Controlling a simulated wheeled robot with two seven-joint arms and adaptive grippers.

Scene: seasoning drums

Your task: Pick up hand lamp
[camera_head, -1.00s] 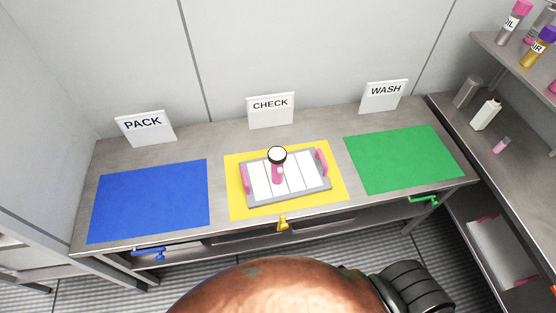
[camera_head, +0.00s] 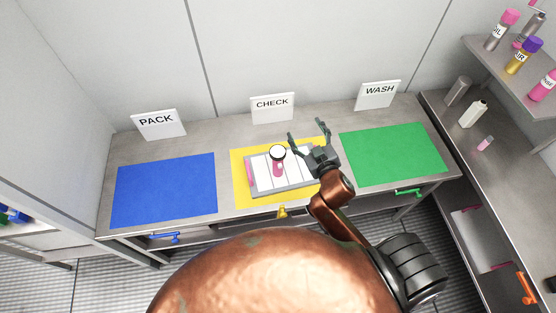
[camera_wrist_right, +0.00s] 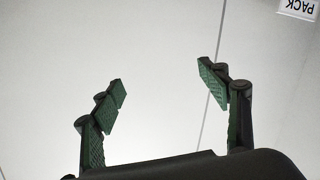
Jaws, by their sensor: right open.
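The hand lamp (camera_head: 278,167) has a pink body and a round white face with a dark rim. It is on the grey tray with white panels (camera_head: 262,190), on the yellow mat (camera_head: 238,197) at the middle of the bench. My right gripper (camera_head: 307,130) is open and empty, above the tray's right side, to the right of the lamp. In the right wrist view, the two spread green-padded fingers (camera_wrist_right: 163,80) face the wall, and no lamp shows. My left gripper is not in view.
A blue mat (camera_head: 165,190) lies left and a green mat (camera_head: 395,155) right, both bare. PACK (camera_head: 159,124), CHECK (camera_head: 272,109) and WASH (camera_head: 378,96) signs stand along the back. Shelves with bottles (camera_head: 472,113) stand at the right.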

